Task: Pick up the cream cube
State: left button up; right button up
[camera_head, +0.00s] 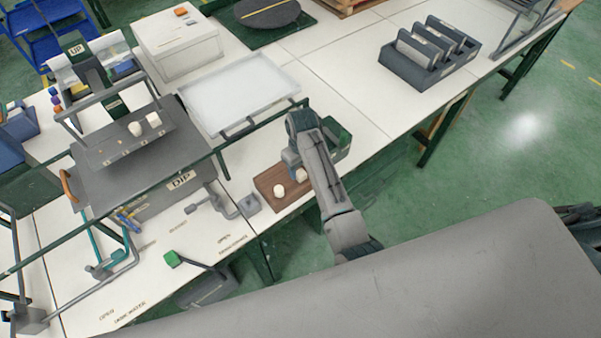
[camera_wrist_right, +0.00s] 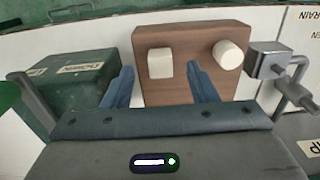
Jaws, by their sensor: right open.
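A cream cube (camera_wrist_right: 159,63) sits on a brown wooden board (camera_wrist_right: 180,93), beside a cream cylinder (camera_wrist_right: 228,55). In the head view the cube (camera_head: 302,175) is close beside my right gripper (camera_head: 291,160), and the cylinder (camera_head: 279,191) is to its lower left on the board (camera_head: 268,182). In the wrist view the two blue fingers of my right gripper (camera_wrist_right: 161,68) are apart, with the cube showing between their tips. Whether the fingers are level with the cube is unclear. My left gripper is not in view.
A green box (camera_wrist_right: 75,78) stands beside the board. A grey block with a lever (camera_wrist_right: 270,60) is on its other side. A grey dip rack (camera_head: 115,150) holds similar cream pieces. A white tray (camera_head: 285,87) lies behind; a slotted dark holder (camera_head: 405,70) stands far right.

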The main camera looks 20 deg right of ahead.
aim_at(302, 174)
jog(key=shift+f+p, duration=0.6)
jog(key=shift+f, duration=1.35)
jog(key=shift+c, duration=0.2)
jog(key=c, duration=1)
jog(key=shift+r, duration=0.1)
